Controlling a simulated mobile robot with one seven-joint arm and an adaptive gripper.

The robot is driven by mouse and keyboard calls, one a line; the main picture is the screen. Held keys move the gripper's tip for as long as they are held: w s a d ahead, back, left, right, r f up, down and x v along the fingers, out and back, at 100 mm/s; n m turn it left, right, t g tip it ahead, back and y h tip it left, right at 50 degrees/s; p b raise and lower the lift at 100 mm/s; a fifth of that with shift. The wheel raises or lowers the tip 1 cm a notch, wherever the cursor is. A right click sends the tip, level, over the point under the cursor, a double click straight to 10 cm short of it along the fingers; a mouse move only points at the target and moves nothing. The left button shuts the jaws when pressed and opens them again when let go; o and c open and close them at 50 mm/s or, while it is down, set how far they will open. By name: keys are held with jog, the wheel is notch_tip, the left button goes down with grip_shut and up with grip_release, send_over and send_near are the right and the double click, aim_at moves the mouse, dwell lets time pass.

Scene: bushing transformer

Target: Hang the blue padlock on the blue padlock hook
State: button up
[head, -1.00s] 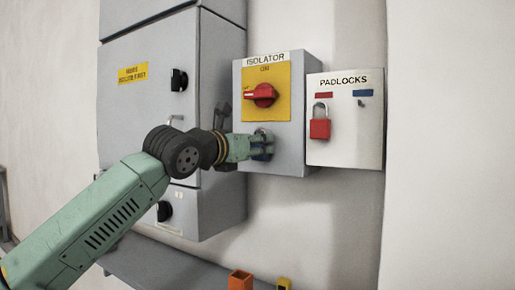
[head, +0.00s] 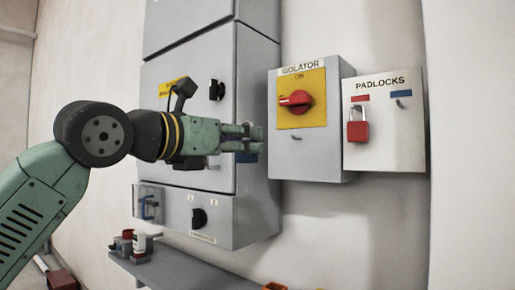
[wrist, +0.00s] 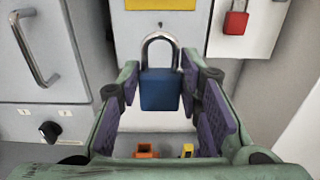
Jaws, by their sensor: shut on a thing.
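The blue padlock (wrist: 160,92) is held between the purple pads of my gripper (wrist: 162,112), its silver shackle pointing up. In the head view my gripper (head: 258,143) is left of the isolator box, and only part of the blue padlock (head: 245,157) shows behind the fingers. The blue padlock hook (head: 401,104) is under the blue label on the white PADLOCKS board (head: 390,150) and is empty. The red padlock (head: 357,130) hangs on the hook under the red label.
The isolator box (head: 312,155), with a red switch (head: 297,101) on a yellow plate and an empty small hook (head: 297,138) below, stands between my gripper and the board. A grey cabinet (head: 195,125) is behind my arm. A shelf (head: 190,268) with small items runs below.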

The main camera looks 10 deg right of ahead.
jog(key=shift+s+a+r+p, duration=0.2)
jog(key=shift+a+r+p, duration=0.1)
jog(key=shift+r+p, duration=0.35)
jog(key=v, duration=0.7)
dwell(1.1)
dwell(1.0)
